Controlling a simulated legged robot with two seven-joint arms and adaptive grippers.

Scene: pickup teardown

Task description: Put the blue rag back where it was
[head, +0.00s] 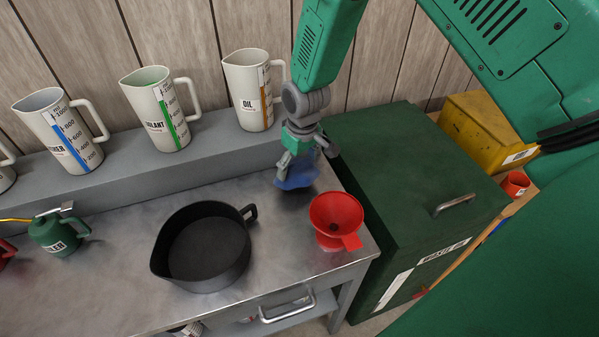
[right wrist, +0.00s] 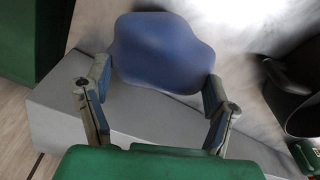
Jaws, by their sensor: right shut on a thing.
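The blue rag (head: 297,172) is at the back right of the metal bench, between the grey shelf and the red funnel. My right gripper (head: 297,158) comes down on it from above and is shut on it. In the right wrist view the rag (right wrist: 162,52) lies between the two fingers of the gripper (right wrist: 158,90), spread out past the fingertips. A dark shadow shows around the rag in the head view; I cannot tell whether it touches the bench top. My left gripper is not in view.
The red funnel (head: 336,217) stands close to the right of the rag, near the bench (head: 120,290) edge. A black pan (head: 205,247) is to the left. Several measuring jugs (head: 252,90) stand on the grey shelf (head: 210,150) behind. A green waste oil box (head: 410,190) is to the right.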

